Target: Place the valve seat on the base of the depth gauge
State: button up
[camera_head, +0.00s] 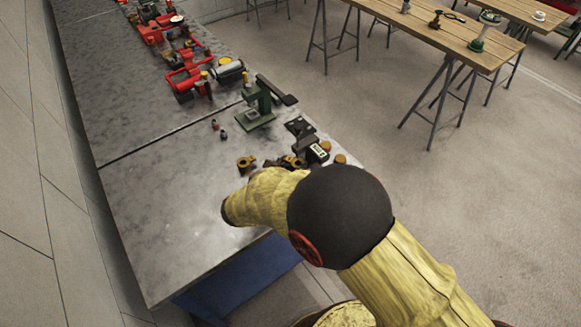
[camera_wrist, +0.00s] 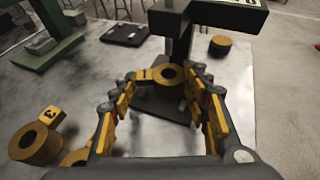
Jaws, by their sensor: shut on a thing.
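A yellow ring-shaped valve seat (camera_wrist: 168,74) sits between my fingertips in the wrist view. My gripper (camera_wrist: 165,82) is shut on it from both sides. The depth gauge has a dark upright column and a blocky head (camera_wrist: 215,14); its dark base (camera_wrist: 160,115) lies below and behind the ring. The ring overlaps the base in this view, and I cannot tell whether they touch. In the head view the depth gauge (camera_head: 318,152) stands near the bench edge, beside my gripper (camera_head: 285,163), which is partly hidden by my arm.
Other yellow ring parts (camera_wrist: 36,143) lie at the left, one seen as a loose yellow part (camera_head: 245,163). A yellow-and-dark cylinder (camera_wrist: 220,45) stands behind right. A green press (camera_head: 258,108) and a dark plate (camera_wrist: 125,33) stand farther back.

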jog(key=shift+r, duration=0.15)
jog(key=o, duration=1.4)
